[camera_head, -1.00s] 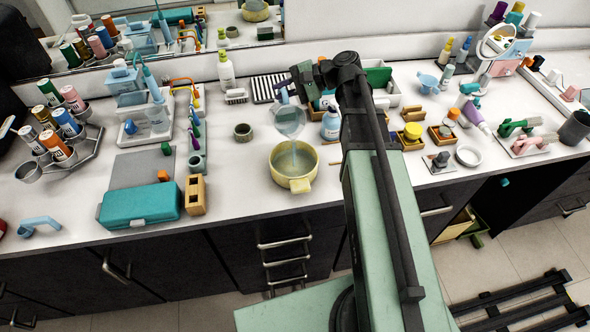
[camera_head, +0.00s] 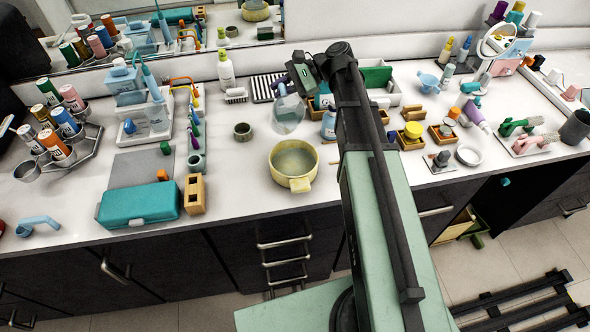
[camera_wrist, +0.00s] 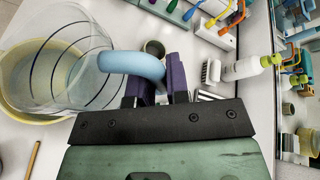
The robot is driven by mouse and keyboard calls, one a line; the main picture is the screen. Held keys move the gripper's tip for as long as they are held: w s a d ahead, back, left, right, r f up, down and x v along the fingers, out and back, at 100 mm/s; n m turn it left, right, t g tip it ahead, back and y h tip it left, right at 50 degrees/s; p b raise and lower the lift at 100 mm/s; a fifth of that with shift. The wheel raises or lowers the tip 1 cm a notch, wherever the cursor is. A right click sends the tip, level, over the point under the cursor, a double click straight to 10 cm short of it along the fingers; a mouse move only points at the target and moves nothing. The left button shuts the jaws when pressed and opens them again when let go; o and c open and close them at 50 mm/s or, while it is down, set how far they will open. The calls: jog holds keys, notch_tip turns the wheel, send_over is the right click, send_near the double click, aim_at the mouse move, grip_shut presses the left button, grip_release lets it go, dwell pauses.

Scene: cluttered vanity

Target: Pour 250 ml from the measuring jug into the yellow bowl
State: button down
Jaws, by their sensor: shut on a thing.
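The clear measuring jug (camera_head: 288,115) hangs above the counter, just behind and above the yellow bowl (camera_head: 301,184). It stands roughly upright. In the wrist view the jug (camera_wrist: 88,62) shows dark curved marking lines and a light blue handle (camera_wrist: 130,64). My gripper (camera_wrist: 158,84) is shut on this handle with its purple fingers. The bowl's rim shows behind the jug in the wrist view (camera_wrist: 12,103). The bowl sits on the counter near the front edge, with a greyish-green inside. I cannot read the liquid level in either one.
A small grey-green pot (camera_head: 243,131) stands left of the bowl. A white bottle (camera_head: 226,70) stands at the back by the wall. A teal case (camera_head: 140,204) and wooden block (camera_head: 195,194) lie left; the counter before the pot is clear.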

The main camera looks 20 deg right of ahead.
aim_at(282, 105)
jog(key=f+m+b, duration=0.1)
jog(key=f+g+b, duration=0.1)
jog(key=shift+w+f+m, duration=0.35)
jog(key=shift+m, duration=0.05)
jog(key=shift+g, duration=0.3)
jog(key=shift+s+r, duration=0.15)
jog(key=shift+r, duration=0.05)
jog(key=f+m+b, duration=0.1)
jog(key=b, duration=0.1)
jog(key=f+g+b, duration=0.1)
jog(key=f, duration=0.1)
jog(key=shift+s+f+m+b, duration=0.1)
jog(key=shift+s+m+b, duration=0.1)
jog(key=shift+m+b, duration=0.2)
jog(key=shift+s+f+m+g, duration=0.2)
jog(key=shift+m+g, duration=0.1)
jog(key=shift+g, duration=0.1)
jog(key=shift+r, duration=0.35)
